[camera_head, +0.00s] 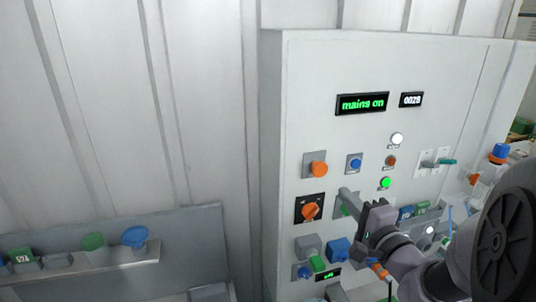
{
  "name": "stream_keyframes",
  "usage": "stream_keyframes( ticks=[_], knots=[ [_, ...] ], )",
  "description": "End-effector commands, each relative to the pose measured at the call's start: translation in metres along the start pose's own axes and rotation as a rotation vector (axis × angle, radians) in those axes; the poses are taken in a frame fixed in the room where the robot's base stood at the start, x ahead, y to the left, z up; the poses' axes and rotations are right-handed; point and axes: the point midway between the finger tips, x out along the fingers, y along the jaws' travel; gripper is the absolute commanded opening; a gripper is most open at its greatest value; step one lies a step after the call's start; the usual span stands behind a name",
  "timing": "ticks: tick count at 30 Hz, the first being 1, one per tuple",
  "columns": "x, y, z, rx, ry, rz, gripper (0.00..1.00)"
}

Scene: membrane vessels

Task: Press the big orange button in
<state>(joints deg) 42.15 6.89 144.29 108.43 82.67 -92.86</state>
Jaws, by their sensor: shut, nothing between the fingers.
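An orange button (318,169) sits on a grey square plate on the front of the light grey control panel (330,70). Its cap stands out from the plate. Below it is an orange knob (311,211) on a black square plate, which looks like a turning switch. My gripper (372,216) is in front of the panel, to the right of and lower than both orange controls. It is shut and apart from the orange button. Part of the panel behind my gripper and arm is hidden.
A small blue button (354,163) is right of the orange button. A grey bar (349,199) on a green plate stands out close to my gripper. A display (362,104) reads "mains on". A green lamp (386,183) is lit. A shelf (120,258) stands at left.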

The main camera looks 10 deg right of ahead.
Motion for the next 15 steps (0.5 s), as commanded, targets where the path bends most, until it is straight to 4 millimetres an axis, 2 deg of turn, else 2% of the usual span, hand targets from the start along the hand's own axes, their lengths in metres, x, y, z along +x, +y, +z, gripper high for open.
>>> stream_keyframes(
  ticks=[9, 15],
  knots=[
    [0.068, 0.001, 0.001, 0.002, -0.003, 0.003, 0.0],
    [0.092, 0.002, 0.001, 0.001, -0.002, 0.001, 0.0]
  ],
)
